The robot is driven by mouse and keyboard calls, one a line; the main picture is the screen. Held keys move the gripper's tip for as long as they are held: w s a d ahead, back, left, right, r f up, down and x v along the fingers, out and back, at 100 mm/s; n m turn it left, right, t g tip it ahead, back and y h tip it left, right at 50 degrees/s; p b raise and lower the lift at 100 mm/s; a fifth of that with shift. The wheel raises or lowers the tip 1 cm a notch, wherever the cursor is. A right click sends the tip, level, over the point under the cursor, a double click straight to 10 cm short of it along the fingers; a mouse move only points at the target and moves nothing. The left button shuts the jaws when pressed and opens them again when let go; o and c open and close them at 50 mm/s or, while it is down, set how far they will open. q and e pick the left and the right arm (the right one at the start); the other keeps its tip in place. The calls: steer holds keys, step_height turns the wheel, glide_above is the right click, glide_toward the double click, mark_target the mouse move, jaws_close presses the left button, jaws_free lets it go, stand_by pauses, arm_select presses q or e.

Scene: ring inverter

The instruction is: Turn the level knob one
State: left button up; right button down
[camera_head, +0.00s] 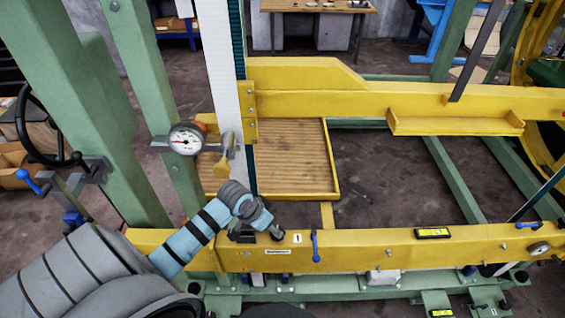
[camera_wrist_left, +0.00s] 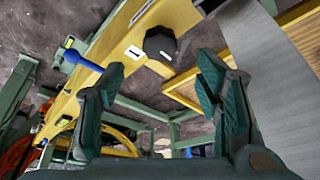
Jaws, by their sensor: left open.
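The level knob one is a black faceted knob (camera_wrist_left: 160,43) beside a white label marked "1" (camera_wrist_left: 133,52) on the yellow beam. In the left wrist view it appears beyond and between my fingertips, without visible contact. My left gripper (camera_wrist_left: 162,76) is open, with one finger on each side of the view and nothing between them. In the head view my left gripper (camera_head: 255,235) is low over the front yellow beam (camera_head: 365,247), close to the label "1" (camera_head: 297,238); the arm partly covers this spot. My right gripper is not in view.
A blue lever (camera_head: 315,246) stands on the beam just right of the label. A pressure gauge (camera_head: 186,140) and a white upright post (camera_head: 222,80) are close behind my left arm. A yellow tray with a wooden bottom (camera_head: 332,194) lies behind the beam.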

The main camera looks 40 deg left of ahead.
arm_select(q)
steer(key=b+x, duration=0.2)
steer(key=x, duration=0.7)
steer(key=shift+s, duration=0.1)
steer(key=shift+r, duration=0.1)
